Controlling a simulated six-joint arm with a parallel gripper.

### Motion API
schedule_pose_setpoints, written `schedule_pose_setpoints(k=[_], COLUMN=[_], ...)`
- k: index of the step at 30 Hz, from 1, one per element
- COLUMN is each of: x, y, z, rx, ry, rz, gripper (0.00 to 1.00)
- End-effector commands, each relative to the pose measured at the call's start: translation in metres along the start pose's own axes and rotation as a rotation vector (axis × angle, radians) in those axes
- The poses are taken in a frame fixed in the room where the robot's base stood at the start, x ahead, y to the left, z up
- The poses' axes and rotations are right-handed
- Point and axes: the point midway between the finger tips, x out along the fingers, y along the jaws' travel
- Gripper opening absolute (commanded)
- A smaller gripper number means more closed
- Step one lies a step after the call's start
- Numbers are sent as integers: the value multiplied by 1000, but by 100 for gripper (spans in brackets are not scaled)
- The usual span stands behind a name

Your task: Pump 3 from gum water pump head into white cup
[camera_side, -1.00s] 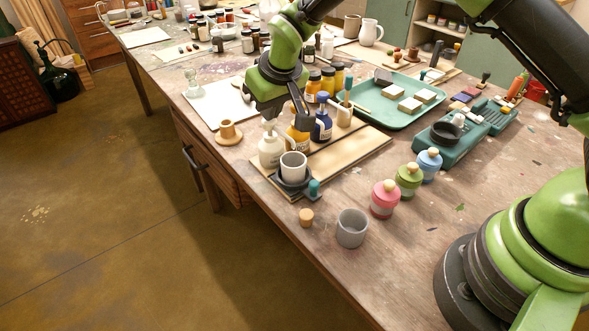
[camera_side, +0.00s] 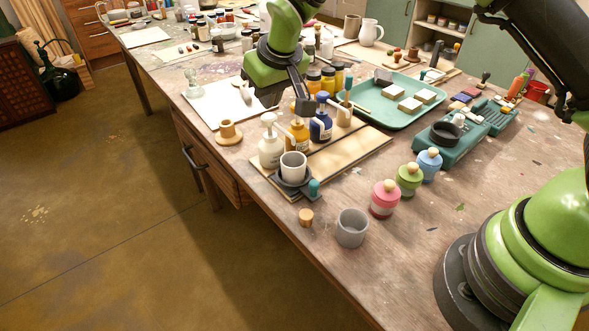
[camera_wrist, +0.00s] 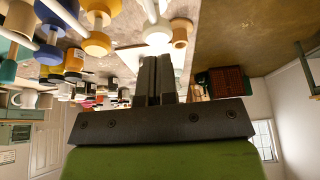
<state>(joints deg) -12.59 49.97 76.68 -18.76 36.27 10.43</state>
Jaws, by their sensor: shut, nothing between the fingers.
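The white pump bottle (camera_side: 270,148), which I take as the gum water, stands on the wooden board in the side view; its label is unreadable. Its pale pump head (camera_side: 268,119) is upright, with a spout angled toward the cup. The white cup (camera_side: 293,167) sits in a dark holder in front of the bottle; its contents cannot be made out. My gripper (camera_side: 268,102) is just above the pump head, and seems apart from it. In the wrist view my shut, empty fingers (camera_wrist: 155,60) line up with the white pump head (camera_wrist: 157,32).
Yellow (camera_side: 298,138) and blue (camera_side: 321,125) pump bottles stand close on the right. A grey cup (camera_side: 352,228), a wooden cork (camera_side: 306,217) and pink, green and blue jars stand in front. A green tray (camera_side: 400,112) lies behind. The table's left edge is near.

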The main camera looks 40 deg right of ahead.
Motion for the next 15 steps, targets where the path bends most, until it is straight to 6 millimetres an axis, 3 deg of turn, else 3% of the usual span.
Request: schedule_pose_setpoints(k=[15], x=[14], y=[0], z=[6], rx=[-1], ry=[-1], rz=[0], gripper=[0])
